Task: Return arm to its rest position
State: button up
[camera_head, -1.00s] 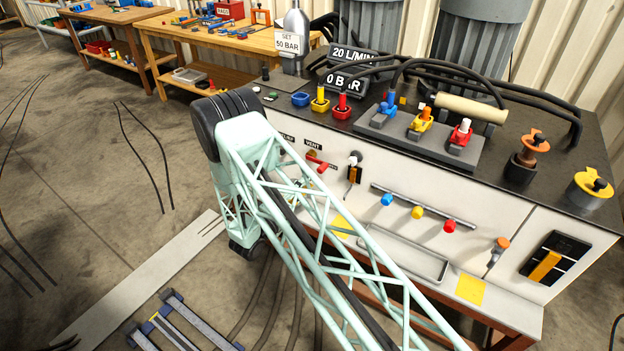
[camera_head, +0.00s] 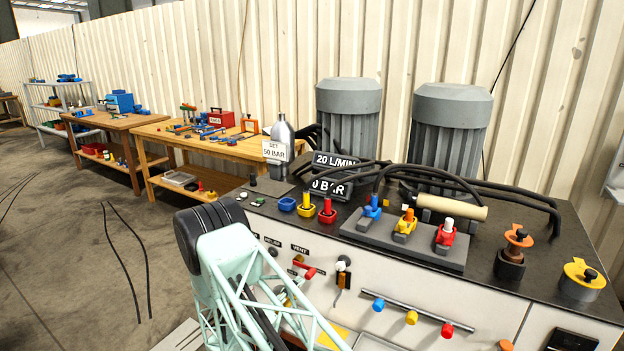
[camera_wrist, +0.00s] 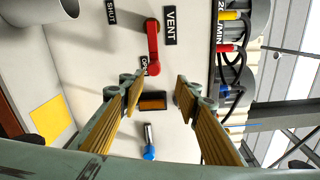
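My pale green lattice arm (camera_head: 235,285) reaches up from the bottom of the head view, in front of the left part of the white console (camera_head: 425,300). My gripper is hidden in that view. In the wrist view my gripper (camera_wrist: 158,92) is open, its two yellow-padded fingers apart with nothing held between them. Beyond the fingers is the console's front panel. A red vent lever (camera_wrist: 152,48) shows above the fingertips, its end beside the OPEN label. A black-and-orange part (camera_wrist: 152,101) and a blue-tipped knob (camera_wrist: 149,151) appear between the fingers, on the panel side.
The console top carries coloured connectors, black hoses, a 0 BAR sign (camera_head: 328,187) and a grey bottle (camera_head: 283,137). Two grey ribbed motors (camera_head: 450,125) stand behind it. Wooden benches (camera_head: 235,150) line the wall at left. Open floor (camera_head: 60,260) lies left of the console.

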jog(key=s+d+r+m+g+h, duration=0.25)
jog(key=d+r+m, duration=0.35)
jog(key=d+r, duration=0.35)
jog(key=s+d+r+m+g+h, duration=0.2)
jog(key=d+r+m+g, duration=0.25)
jog(key=d+r, duration=0.5)
jog(key=s+d+r+m+g+y, duration=0.2)
jog(key=s+d+r+m+g, duration=0.4)
jog(key=s+d+r+m, duration=0.85)
jog(key=s+d+r+m+g+y, duration=0.15)
jog(key=s+r+m, duration=0.3)
jog(key=s, duration=0.55)
jog(key=s+d+r+m+g+y, duration=0.1)
jog(key=s+r+m+y, duration=0.3)
jog(key=s, duration=0.7)
jog(key=s+a+r+m+t+y, duration=0.1)
jog(key=s+a+r+m+y, duration=0.1)
jog(key=s+m, duration=0.2)
jog(key=s+a+r+m+t+y, duration=0.1)
jog(key=s+a+m+y, duration=0.1)
jog(key=s, duration=0.7)
jog(key=s+a+r+m+t+y, duration=0.2)
jog(key=s+a+m, duration=0.2)
jog(key=s+m, duration=0.2)
jog(key=shift+s+r, duration=0.35)
jog(key=shift+s, duration=0.3)
